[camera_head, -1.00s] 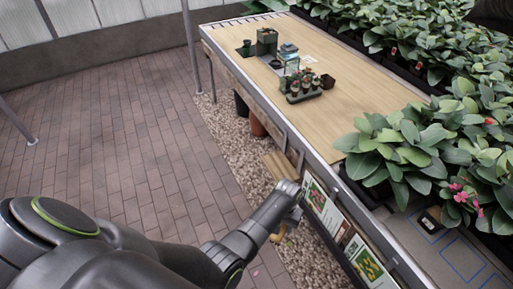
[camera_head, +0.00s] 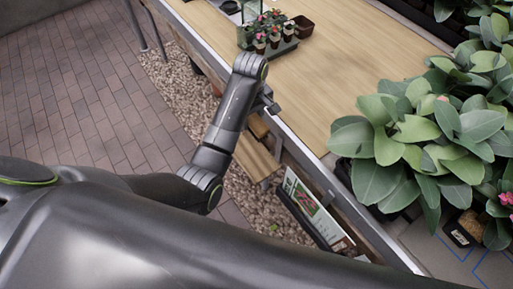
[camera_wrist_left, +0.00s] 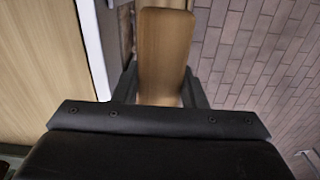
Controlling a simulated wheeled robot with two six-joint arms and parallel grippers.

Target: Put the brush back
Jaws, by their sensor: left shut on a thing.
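My left arm reaches up to the table's near long edge in the head view. Its gripper (camera_head: 266,104) is small and partly hidden by my wrist there. In the left wrist view, the gripper (camera_wrist_left: 160,98) is shut on a smooth, flat brown wooden piece with a rounded end, which I take to be the brush (camera_wrist_left: 164,50). It juts out between the two dark fingers. Its bristles do not show. The brush is beside the table edge, above the ground. My right gripper is not in view.
The wooden table (camera_head: 340,70) has a metal rim. A tray of small potted plants (camera_head: 272,35) stands on it beside a dark empty pot (camera_head: 303,26). Large leafy plants (camera_head: 410,140) crowd the right. A picture panel (camera_head: 308,200) leans below the edge. Brick paving (camera_head: 80,90) lies open at left.

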